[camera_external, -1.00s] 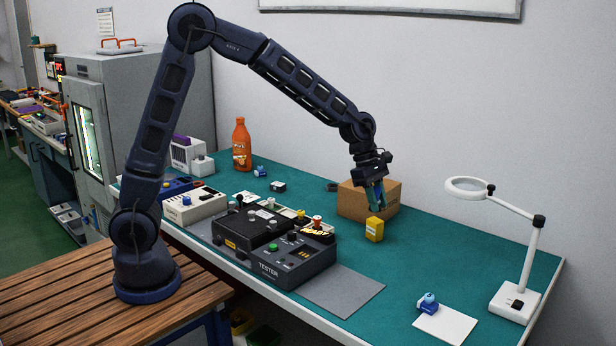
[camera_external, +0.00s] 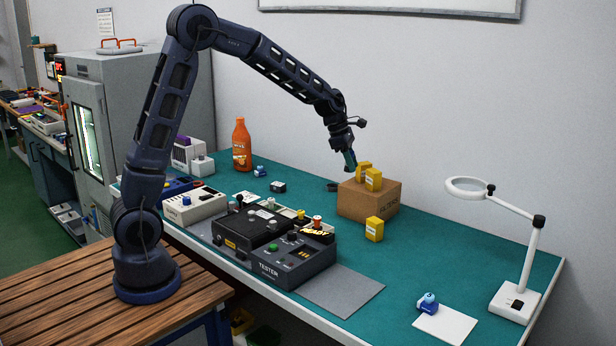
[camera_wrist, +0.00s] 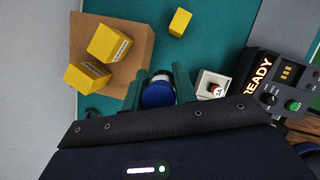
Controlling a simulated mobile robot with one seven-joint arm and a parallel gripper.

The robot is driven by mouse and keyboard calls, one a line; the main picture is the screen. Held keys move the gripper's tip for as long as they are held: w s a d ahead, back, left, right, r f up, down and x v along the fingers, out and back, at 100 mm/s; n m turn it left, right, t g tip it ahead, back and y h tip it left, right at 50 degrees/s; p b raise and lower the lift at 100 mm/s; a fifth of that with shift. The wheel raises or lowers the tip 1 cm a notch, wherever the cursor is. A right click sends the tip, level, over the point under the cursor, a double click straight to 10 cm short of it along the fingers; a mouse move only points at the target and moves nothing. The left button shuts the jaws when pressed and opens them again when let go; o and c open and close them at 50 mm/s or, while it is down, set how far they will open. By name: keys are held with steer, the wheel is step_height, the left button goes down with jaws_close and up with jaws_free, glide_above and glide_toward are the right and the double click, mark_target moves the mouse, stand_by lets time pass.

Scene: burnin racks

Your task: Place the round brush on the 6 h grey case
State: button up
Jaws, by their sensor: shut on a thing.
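My gripper (camera_external: 350,160) is in the air above the back left of the cardboard box. In the wrist view its teal fingers (camera_wrist: 160,92) are shut on a round blue thing (camera_wrist: 157,95) with a pale grey part. This may be the round brush, but its bristles cannot be made out. I cannot tell which thing is the 6 h grey case. No "6 h" label is readable. Small pale boxes (camera_external: 202,166) stand at the back left of the bench, left of the orange bottle.
The cardboard box (camera_external: 367,203) bears two yellow boxes (camera_external: 373,180); another yellow box (camera_external: 374,229) stands in front. The orange bottle (camera_external: 241,145), black tester (camera_external: 292,262) and magnifier lamp (camera_external: 514,300) are obstacles. Teal bench (camera_external: 450,250) is clear right of the boxes.

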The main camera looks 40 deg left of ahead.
steer(key=w+a+r+n+t+y, duration=0.1)
steer(key=w+a+n, duration=0.15)
steer(key=a, duration=0.85)
steer(key=w+a+n, duration=0.2)
steer(key=w+a, duration=0.2)
steer(key=a, duration=0.7)
steer(key=n+t+y, duration=0.1)
steer(key=n, duration=0.3)
glide_above(279, 184)
step_height(279, 184, down, 19)
steer(key=shift+w+r, duration=0.1)
steer(key=o, duration=1)
